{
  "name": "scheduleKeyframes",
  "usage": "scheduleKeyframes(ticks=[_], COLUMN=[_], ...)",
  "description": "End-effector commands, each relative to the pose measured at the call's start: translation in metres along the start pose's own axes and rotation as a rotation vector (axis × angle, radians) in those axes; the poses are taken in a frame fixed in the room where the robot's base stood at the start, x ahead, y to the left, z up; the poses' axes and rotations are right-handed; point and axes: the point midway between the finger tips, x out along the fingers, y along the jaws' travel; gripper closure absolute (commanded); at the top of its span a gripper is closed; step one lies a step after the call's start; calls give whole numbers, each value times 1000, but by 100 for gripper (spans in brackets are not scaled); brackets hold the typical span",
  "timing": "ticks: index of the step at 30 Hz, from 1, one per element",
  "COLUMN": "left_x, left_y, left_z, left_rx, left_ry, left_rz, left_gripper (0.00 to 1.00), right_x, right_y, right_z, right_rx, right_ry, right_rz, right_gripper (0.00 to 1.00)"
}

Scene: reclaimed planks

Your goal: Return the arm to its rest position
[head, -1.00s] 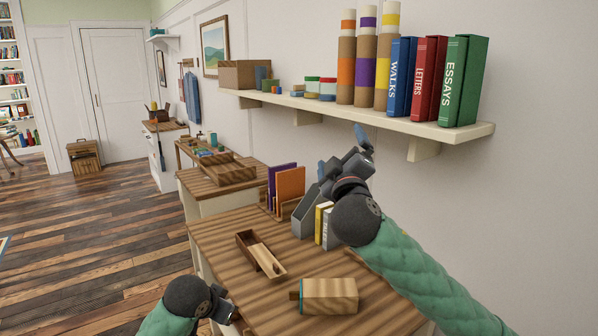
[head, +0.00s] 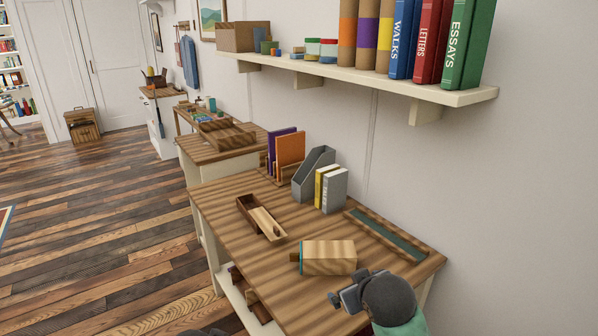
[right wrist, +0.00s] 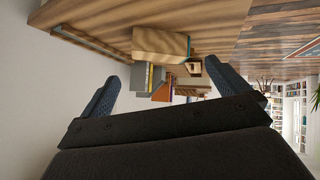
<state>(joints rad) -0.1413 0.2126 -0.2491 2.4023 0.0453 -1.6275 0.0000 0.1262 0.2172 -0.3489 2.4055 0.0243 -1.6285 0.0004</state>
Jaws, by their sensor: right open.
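My right arm comes in at the bottom right of the head view. Its gripper (head: 345,298) is low, in front of the desk's (head: 210,200) near right part in the picture. In the right wrist view the two fingers of this gripper (right wrist: 165,80) stand wide apart with nothing between them. The wooden box (head: 328,258) lies on the desk just beyond the gripper, apart from it as far as I can tell. Only a dark sliver of my left arm shows at the bottom edge of the head view; its gripper is out of frame.
The desk also holds a small open box (head: 246,209), a grey file holder (head: 312,172), books (head: 334,190) and a long tray (head: 385,235). A wall shelf (head: 440,93) with binders hangs above. Open floor (head: 100,220) lies to the left.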

Motion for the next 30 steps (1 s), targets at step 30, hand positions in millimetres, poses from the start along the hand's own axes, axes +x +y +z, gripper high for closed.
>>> scheduleKeyframes(ticks=[30], left_x=[-7], left_y=[108], left_z=[214], left_rx=[-183], left_ry=[-340], left_rz=[181], left_gripper=[100], right_x=[-41], right_y=[-137], right_z=[339], right_rx=[289], right_ry=[-565], right_rz=[-219], right_gripper=[0])
